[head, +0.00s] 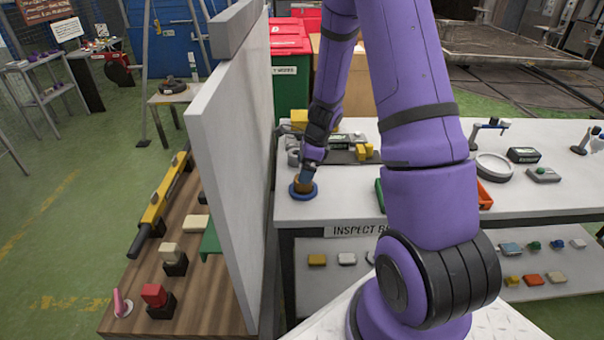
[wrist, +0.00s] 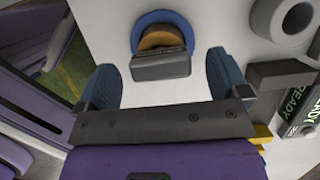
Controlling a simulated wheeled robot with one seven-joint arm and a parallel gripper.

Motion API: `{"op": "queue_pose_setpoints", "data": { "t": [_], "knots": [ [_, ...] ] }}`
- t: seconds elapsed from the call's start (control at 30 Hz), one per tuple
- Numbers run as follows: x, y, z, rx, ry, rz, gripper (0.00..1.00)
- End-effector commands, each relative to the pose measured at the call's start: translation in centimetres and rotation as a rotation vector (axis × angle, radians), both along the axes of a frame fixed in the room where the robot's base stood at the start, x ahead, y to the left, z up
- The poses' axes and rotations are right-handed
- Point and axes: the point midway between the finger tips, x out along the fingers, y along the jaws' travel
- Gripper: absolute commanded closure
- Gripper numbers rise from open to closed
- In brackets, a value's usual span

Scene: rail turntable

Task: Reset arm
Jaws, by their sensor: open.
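My gripper (wrist: 160,88) is open in the wrist view, its two blue fingers well apart with nothing between them that I can see held. Beyond the fingertips, a blue ring-shaped base (wrist: 181,18) with an orange-brown round piece (wrist: 160,39) and a grey block-like part (wrist: 161,66) stands on the white tabletop. In the head view my purple arm reaches over the white bench (head: 330,208), and the gripper end is low above the blue round base (head: 303,196) near the bench's left edge. The fingers are hidden or too small to judge there.
A tall white partition (head: 232,150) stands just left of the bench. Left of it, a wooden table (head: 128,270) holds a yellow tool (head: 160,200) and small blocks. A white ring (head: 494,166) lies right of my arm. A grey roll (wrist: 284,22) and READY-labelled box (wrist: 296,107) are close by.

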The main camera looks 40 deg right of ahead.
Motion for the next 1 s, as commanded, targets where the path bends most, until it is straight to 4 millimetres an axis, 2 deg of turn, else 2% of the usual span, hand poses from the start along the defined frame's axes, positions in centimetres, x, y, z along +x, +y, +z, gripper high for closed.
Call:
{"op": "queue_pose_setpoints", "data": {
  "t": [0.1, 0.33, 0.5, 0.73, 0.87, 1.0],
  "knots": [
    [-0.3, -0.6, 2.3, -0.003, -0.004, 0.0, 0.07],
    [-0.9, -1.5, 5.7, -0.001, -0.003, 0.0, 0.07],
    [-1.2, -1.8, 7.0, -0.001, -0.001, 0.0, 0.07],
    [-1.3, -1.9, 7.3, 0.0, 0.0, 0.0, 0.07],
    [-1.3, -1.4, 8.2, -0.006, -0.016, 0.038, 0.07],
    [-1.9, 0.4, 11.5, -0.031, -0.072, 0.181, 0.07]
  ]
}}
